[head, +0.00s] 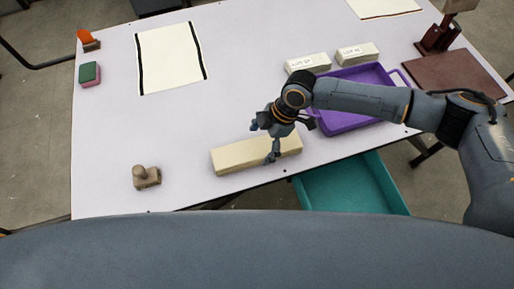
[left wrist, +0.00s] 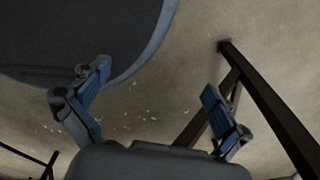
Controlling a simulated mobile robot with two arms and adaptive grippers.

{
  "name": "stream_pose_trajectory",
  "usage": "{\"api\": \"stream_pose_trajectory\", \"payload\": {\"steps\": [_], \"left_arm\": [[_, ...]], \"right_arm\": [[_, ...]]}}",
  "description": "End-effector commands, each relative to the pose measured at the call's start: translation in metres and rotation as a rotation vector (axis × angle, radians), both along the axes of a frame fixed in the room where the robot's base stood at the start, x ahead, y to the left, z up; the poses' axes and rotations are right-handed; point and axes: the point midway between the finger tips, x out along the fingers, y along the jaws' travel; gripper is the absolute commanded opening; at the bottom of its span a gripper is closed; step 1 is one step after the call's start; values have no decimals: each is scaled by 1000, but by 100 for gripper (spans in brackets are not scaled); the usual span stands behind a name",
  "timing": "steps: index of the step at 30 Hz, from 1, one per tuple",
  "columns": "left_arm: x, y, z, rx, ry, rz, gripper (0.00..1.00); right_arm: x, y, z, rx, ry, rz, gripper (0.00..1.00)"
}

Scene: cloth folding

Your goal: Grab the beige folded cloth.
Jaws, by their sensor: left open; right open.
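The beige folded cloth (head: 238,156) is a long flat block lying near the table's front edge in the head view. My right gripper (head: 267,143) is over the right part of the cloth, with one finger reaching down beside or onto it. It is open; whether it touches the cloth I cannot tell. My left gripper shows only in the left wrist view (left wrist: 155,105). It is open and empty, with its fingers wide apart over the floor, away from the cloth.
A purple tray (head: 338,124) lies right of the cloth, with two labelled pale blocks (head: 308,63) behind it. A teal bin (head: 352,188) is below the front edge. A brown object (head: 146,177) stands to the left. A black-striped white sheet (head: 170,58) lies farther back; the table between is clear.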

Motion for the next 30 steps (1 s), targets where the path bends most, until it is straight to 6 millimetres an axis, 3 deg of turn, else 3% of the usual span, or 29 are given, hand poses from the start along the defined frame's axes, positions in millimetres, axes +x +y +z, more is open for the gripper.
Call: {"api": "stream_pose_trajectory", "payload": {"steps": [6,14,24,30], "left_arm": [[2,0,5,-1,-3,0,99],[-9,1,4,1,13,0,99],[-11,1,4,1,16,0,99],[-10,1,4,1,16,0,99]], "right_arm": [[-3,10,-24,0,0,-1,92],[-3,10,-27,-1,0,-2,92],[-3,11,-27,0,-1,-1,26],[-3,11,-26,0,-1,-1,26]]}}
